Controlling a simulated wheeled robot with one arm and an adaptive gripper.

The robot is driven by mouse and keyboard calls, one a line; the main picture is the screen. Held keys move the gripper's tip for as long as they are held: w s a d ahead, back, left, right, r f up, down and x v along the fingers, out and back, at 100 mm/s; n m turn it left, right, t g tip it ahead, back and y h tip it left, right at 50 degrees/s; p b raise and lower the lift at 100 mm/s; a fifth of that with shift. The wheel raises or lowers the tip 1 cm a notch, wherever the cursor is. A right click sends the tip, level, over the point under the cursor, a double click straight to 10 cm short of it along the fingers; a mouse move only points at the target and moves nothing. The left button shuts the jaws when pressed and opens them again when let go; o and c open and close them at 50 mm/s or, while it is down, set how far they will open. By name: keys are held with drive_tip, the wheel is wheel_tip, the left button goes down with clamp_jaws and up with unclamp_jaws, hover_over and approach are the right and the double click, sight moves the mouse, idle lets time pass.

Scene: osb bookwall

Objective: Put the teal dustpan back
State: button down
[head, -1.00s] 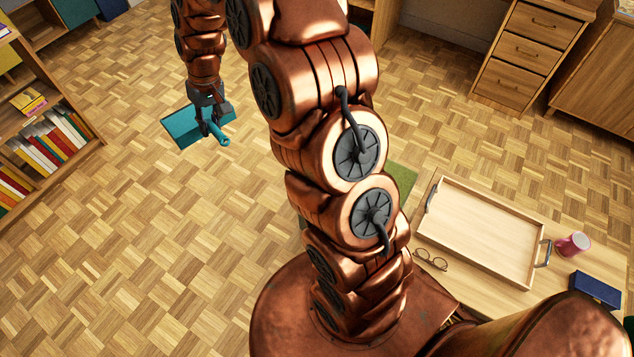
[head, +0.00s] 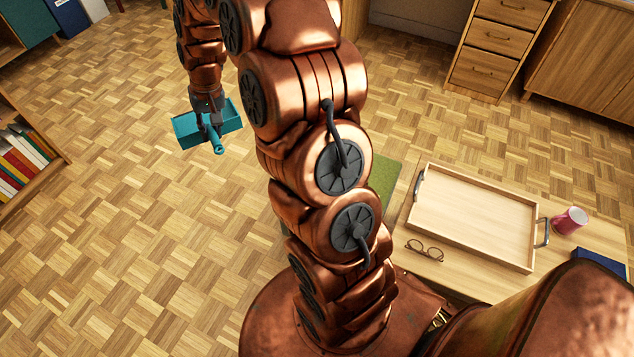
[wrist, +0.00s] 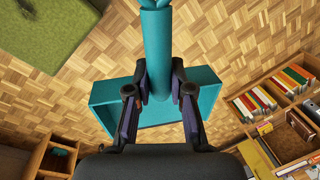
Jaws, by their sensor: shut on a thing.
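The teal dustpan (head: 231,117) is held in the air above the parquet floor at the upper left of the head view. My gripper (head: 212,130) is shut on its handle. In the wrist view the dustpan (wrist: 105,103) shows its wide pan beyond the fingers, and its round handle runs up between the fingertips of my gripper (wrist: 158,84). The handle's end is cut off at the top of the wrist view. My gripper and wrist hide part of the pan.
A bookshelf (head: 35,172) stands at the left. A low table holds a wooden tray (head: 470,222), glasses (head: 425,250) and a pink mug (head: 570,220). A drawer unit (head: 497,45) stands at the back right. A green mat (head: 383,178) lies behind my arm. The floor (head: 130,230) at left is clear.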

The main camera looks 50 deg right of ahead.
drive_tip(key=s+d+f+m+t+h+b, duration=0.1)
drive_tip(key=s+d+f+m+b, duration=0.45)
drive_tip(key=d+f+b, duration=0.6)
drive_tip(key=s+d+f+m+b, duration=0.55)
drive_tip(key=d+f+b, duration=0.25)
drive_tip(key=f+b, duration=0.65)
drive_tip(key=shift+s+d+f+b, duration=0.15)
drive_tip(key=shift+f+b, duration=0.9)
drive_tip(key=shift+f, duration=1.35)
drive_tip(key=shift+s+f+b, duration=0.1)
drive_tip(key=shift+f+b, duration=0.95)
drive_tip(key=shift+f, duration=1.35)
drive_tip(key=shift+f, duration=0.1)
drive_tip(key=c, duration=1)
unclamp_jaws()
drive_tip(key=shift+c, duration=0.2)
